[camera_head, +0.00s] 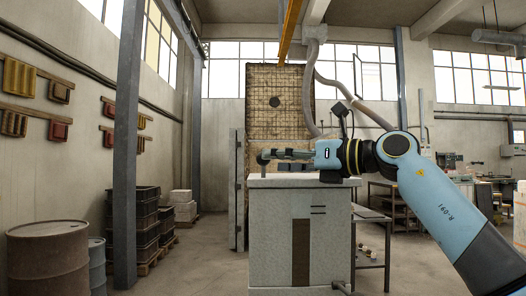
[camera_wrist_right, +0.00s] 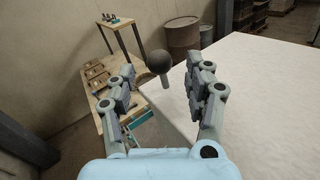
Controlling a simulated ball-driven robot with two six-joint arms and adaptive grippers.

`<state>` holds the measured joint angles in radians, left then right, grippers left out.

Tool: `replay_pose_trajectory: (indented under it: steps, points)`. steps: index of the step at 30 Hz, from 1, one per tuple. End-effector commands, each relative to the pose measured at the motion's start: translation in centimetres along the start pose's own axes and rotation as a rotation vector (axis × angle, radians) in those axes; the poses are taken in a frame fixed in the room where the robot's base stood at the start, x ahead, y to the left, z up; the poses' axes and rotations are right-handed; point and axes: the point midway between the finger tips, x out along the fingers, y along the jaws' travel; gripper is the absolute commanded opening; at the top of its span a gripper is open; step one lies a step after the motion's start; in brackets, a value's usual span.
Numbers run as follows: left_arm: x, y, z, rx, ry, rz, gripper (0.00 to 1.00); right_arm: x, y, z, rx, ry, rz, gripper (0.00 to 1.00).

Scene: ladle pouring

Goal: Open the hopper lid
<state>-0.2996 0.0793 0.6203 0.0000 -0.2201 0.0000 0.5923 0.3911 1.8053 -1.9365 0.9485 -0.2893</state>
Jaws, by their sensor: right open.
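The pale hopper (camera_head: 275,235) stands in the middle of the head view, with its flat lid (camera_head: 330,182) lying level on top. The lid also fills the right of the right wrist view (camera_wrist_right: 265,95) as a white surface. My right gripper (camera_head: 272,154) is just above the lid, reaching in from the right. In the wrist view its fingers (camera_wrist_right: 160,78) are spread, with the knob between and beyond their tips, not gripped. My left gripper is not in view.
A metal side table (camera_head: 372,216) stands close to the hopper's right. Stacked dark crates (camera_head: 146,215) and a rusty barrel (camera_head: 48,262) stand at the left, near a grey column (camera_head: 127,130). A wooden bench (camera_wrist_right: 112,105) shows below in the wrist view.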

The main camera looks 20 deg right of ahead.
Motion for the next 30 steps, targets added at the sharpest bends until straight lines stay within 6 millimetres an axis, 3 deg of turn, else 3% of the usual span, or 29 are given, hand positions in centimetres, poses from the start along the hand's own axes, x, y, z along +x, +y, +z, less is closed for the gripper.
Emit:
replay_pose_trajectory:
  steps: [3,9,19,30]
  points:
    - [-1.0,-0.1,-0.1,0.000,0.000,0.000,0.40,2.2,0.2,0.3,0.004,-0.001,0.003,0.53]
    - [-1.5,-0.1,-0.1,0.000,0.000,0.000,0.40,4.2,0.1,0.1,0.001,0.000,0.001,0.53]
    - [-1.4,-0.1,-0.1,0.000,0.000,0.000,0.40,4.5,0.0,-0.1,-0.001,0.000,0.000,0.51]
    - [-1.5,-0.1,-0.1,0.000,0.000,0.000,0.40,4.4,0.0,0.0,0.000,0.000,0.000,0.03]
